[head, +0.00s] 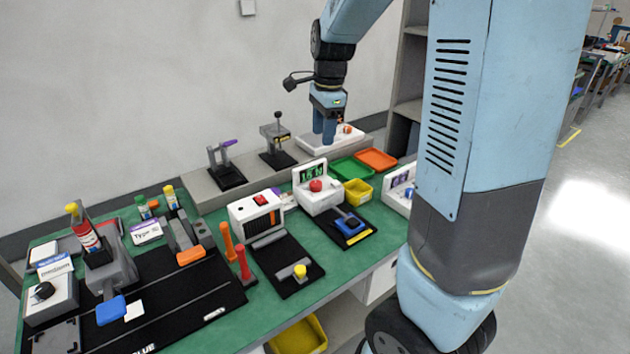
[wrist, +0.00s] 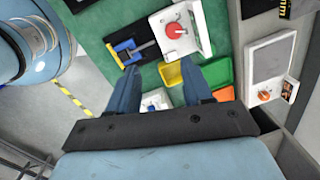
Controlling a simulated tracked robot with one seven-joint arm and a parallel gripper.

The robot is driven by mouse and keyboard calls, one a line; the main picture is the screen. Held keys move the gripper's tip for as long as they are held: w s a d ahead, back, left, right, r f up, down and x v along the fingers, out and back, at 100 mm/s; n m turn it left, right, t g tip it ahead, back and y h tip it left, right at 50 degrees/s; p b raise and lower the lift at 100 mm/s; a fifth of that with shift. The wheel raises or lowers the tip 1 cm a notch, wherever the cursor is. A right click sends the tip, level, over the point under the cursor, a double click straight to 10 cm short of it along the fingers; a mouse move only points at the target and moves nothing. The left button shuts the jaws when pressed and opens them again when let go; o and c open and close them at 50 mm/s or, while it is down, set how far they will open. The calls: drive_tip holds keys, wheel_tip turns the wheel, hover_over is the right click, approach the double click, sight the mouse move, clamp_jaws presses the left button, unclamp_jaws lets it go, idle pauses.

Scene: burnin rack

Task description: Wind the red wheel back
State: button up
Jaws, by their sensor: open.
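The red wheel (head: 315,185) sits on the front of a white box (head: 320,201) with a dark display showing green digits. In the wrist view the red wheel (wrist: 175,30) lies at the top, on the white box (wrist: 199,43), with a pale handle or mark on it. My gripper (head: 325,137) points down above the back of the bench, behind the red wheel and apart from it. In the wrist view my gripper (wrist: 160,80) has its two fingers spread with nothing between them.
Green (head: 351,168), orange (head: 376,159) and yellow (head: 358,191) trays stand right of the white box. A black pad with a blue clamp (head: 349,223) lies in front. A white plate with a small orange-red knob (head: 347,129) is near my gripper. Toggle clamps (head: 277,152) stand left.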

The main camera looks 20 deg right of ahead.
sight(316, 183)
drive_tip(key=w+f+m, duration=0.1)
drive_tip(key=f, duration=0.5)
drive_tip(key=w+f+m, duration=0.1)
drive_tip(key=w+f, duration=0.1)
drive_tip(key=f, duration=0.4)
drive_tip(key=w+f+m, duration=0.1)
drive_tip(key=f, duration=0.5)
drive_tip(key=shift+w+a+f+m+g+h, duration=0.1)
drive_tip(key=shift+w+a+m+g+h, duration=0.1)
drive_tip(key=shift+w+m+g+h, duration=0.15)
drive_tip(key=shift+c, duration=0.5)
